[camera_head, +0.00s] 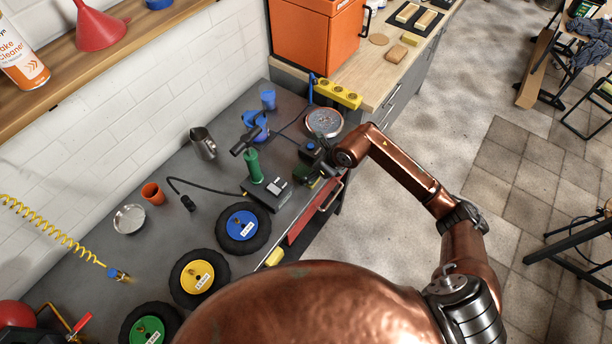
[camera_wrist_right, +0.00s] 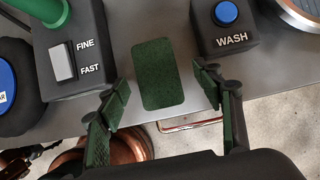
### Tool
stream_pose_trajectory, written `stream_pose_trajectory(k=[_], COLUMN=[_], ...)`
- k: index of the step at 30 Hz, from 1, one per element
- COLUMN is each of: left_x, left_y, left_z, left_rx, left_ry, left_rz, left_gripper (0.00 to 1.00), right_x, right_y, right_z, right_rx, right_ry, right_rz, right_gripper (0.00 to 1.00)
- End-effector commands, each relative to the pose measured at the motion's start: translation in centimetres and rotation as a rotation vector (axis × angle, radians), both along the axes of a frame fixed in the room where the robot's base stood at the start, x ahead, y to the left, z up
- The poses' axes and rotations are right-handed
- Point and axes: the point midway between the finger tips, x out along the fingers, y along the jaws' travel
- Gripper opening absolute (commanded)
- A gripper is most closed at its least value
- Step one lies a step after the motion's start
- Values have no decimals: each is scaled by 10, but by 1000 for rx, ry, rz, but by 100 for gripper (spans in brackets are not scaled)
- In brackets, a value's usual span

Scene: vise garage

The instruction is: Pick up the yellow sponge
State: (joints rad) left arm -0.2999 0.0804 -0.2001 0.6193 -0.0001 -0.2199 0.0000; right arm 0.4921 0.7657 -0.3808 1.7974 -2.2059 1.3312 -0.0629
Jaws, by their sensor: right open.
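In the right wrist view a flat, dark green rounded pad (camera_wrist_right: 155,74) lies on the grey bench. It may be the scouring face of the sponge; no yellow side shows there. My right gripper (camera_wrist_right: 162,86) is open, with one finger to each side of the pad's near part and nothing visibly held. In the head view the right gripper (camera_head: 320,172) is small and dark at the bench's front edge, partly hiding that spot. A small yellow block (camera_head: 274,256) shows at the front edge further left; I cannot tell what it is. My left gripper is out of view.
A black FINE/FAST switch box (camera_wrist_right: 75,62) stands left of the pad, and a black WASH box (camera_wrist_right: 231,27) with a blue button stands right of it. A round metal dish (camera_head: 324,122) lies beyond. Labelled wheels (camera_head: 242,228) lie on the bench further left.

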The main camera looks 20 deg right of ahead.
Motion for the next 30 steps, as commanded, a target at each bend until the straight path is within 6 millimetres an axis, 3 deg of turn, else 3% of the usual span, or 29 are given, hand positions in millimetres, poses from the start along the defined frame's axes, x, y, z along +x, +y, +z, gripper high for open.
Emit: stream_pose_trajectory(k=[6,15,27,30], left_x=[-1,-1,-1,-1], left_y=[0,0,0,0], left_z=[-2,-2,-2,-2], left_rx=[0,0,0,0], left_ry=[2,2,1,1], left_rz=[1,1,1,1], left_gripper=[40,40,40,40], right_x=[10,12,12,12], right_y=[13,13,13,13], right_z=[-25,-29,-28,-28], right_rx=[3,1,2,2], right_ry=[1,0,0,0], right_rz=[0,0,1,1], right_gripper=[60,60,33,31])
